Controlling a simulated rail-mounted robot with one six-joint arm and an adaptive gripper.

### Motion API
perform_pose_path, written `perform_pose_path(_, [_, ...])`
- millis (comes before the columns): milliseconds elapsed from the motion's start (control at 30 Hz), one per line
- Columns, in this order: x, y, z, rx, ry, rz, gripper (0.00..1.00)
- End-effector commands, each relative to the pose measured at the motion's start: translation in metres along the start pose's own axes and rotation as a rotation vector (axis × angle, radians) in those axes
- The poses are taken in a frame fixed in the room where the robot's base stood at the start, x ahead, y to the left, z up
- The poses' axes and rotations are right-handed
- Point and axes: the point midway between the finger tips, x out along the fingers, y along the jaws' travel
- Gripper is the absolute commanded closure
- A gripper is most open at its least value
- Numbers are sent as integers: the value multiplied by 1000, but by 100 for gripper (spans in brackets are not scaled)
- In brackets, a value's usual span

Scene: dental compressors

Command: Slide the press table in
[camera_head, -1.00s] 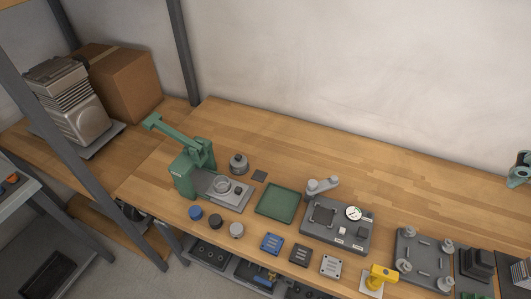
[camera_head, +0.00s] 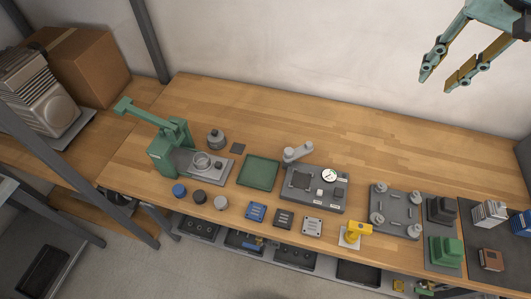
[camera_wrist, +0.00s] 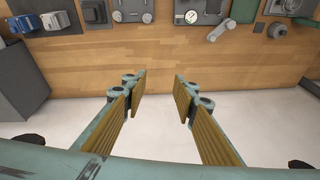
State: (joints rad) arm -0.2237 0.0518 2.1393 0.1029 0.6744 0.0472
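The green arbor press (camera_head: 168,150) stands at the left of the wooden bench in the head view, with its lever arm raised to the upper left. Its grey press table (camera_head: 208,167) sticks out to the right of the press body and carries a round ring (camera_head: 201,160) and a small dark knob (camera_head: 218,164). My gripper (camera_head: 437,80) is at the upper right of the head view, high above the bench and far from the press. In the wrist view the gripper (camera_wrist: 159,88) has its fingers apart with nothing between them.
Blue, black and grey caps (camera_head: 200,196) sit in front. A gauge fixture (camera_head: 314,190) is further right. The bench's back strip is clear.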

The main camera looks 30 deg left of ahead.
Motion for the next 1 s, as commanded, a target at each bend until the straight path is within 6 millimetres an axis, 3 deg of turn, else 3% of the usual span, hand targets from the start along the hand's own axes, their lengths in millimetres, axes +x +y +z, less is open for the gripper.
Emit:
perform_pose_path(200, [24, -25, -26, -31, -16, -11, 74])
perform_pose_path(500, [64, -76, -46, -145, -47, -26, 74])
perform_pose_path(733, [95, -130, -41, -309, -78, -38, 74])
perform_pose_path(1000, [125, -192, -20, -520, -115, -51, 74])
